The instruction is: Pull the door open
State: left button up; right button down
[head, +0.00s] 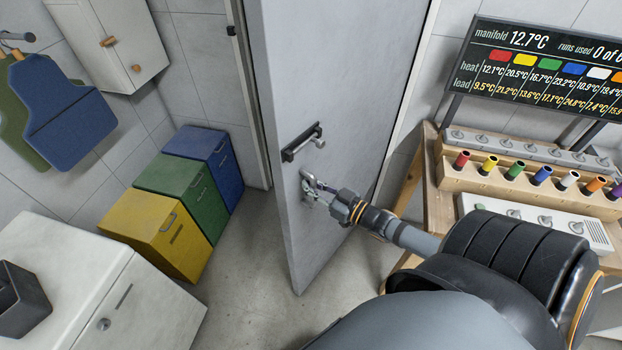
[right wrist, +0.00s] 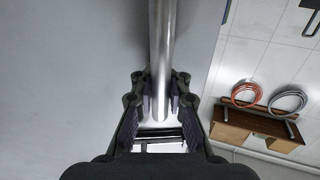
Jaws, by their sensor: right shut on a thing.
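The grey door (head: 340,80) stands in the middle of the head view, at an angle to its frame, with its near lower corner out over the floor. A dark plate with a lever (head: 302,142) is on its face near the left edge. My right gripper (head: 312,187) is at the door's metal handle, just below that plate. In the right wrist view the handle (right wrist: 161,60) is a silver bar running between the fingers (right wrist: 158,108), which are shut on it. My left gripper is not in view.
Yellow (head: 160,230), green and blue bins stand at the left wall. A white cabinet (head: 90,290) is at the lower left. A wooden bench (head: 437,205) with coloured plugs and a display (head: 545,65) is at the right. Open floor (head: 245,285) lies left of the door.

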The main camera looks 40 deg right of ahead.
jog(key=c, duration=1.6)
grip_release()
jog(key=shift+w+r, duration=0.1)
jog(key=shift+o, duration=0.2)
jog(key=v, duration=1.2)
jog(key=shift+d, duration=0.1)
